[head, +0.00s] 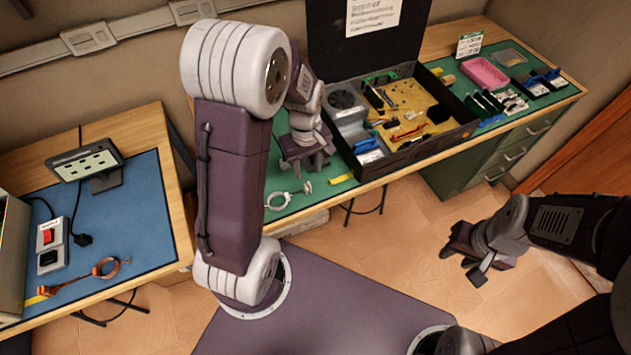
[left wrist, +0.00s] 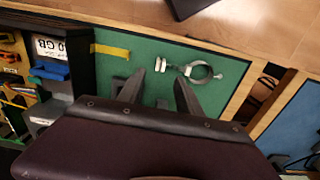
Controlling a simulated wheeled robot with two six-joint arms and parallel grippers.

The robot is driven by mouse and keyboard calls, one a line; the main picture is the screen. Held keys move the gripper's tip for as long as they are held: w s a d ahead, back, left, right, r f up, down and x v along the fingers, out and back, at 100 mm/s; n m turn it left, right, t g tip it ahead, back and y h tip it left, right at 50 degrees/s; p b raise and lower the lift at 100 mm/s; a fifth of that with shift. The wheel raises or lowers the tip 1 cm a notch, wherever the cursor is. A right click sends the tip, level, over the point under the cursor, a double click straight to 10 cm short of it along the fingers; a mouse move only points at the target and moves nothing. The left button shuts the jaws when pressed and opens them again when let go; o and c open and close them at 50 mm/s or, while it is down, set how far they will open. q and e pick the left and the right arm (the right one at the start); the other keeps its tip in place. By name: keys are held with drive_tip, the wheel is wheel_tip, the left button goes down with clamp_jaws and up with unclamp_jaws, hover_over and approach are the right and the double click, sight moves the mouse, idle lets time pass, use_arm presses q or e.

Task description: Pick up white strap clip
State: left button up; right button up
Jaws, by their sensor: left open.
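The white strap clip (head: 278,201), a pale ring with a small stem and end piece, lies on the green mat of the back bench. It also shows in the left wrist view (left wrist: 198,73), just beyond the fingertips. My left gripper (head: 307,172) is over the green mat, behind the clip in the head view. In the left wrist view my left gripper (left wrist: 157,90) is open and empty, its fingers apart and not around the ring. My right gripper (head: 463,264) hangs over the floor at the right, fingers apart, with nothing seen between them.
A yellow strip (head: 342,178) lies near the clip. A blue mat (head: 130,215) with an orange strap (head: 80,277) is on the left bench.

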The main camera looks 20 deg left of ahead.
sight(307, 185)
use_arm(q)
drive_tip(key=shift+a+f, duration=0.1)
drive_tip(key=shift+a, duration=0.1)
wheel_tip(307, 185, down, 3)
drive_tip(key=shift+s+d+f, duration=0.1)
drive_tip(key=shift+d, duration=0.05)
drive_tip(key=f, duration=0.6)
drive_tip(key=shift+w+b, duration=0.2)
drive_tip(key=shift+b, duration=0.2)
drive_tip(key=shift+r, duration=0.1)
clamp_jaws()
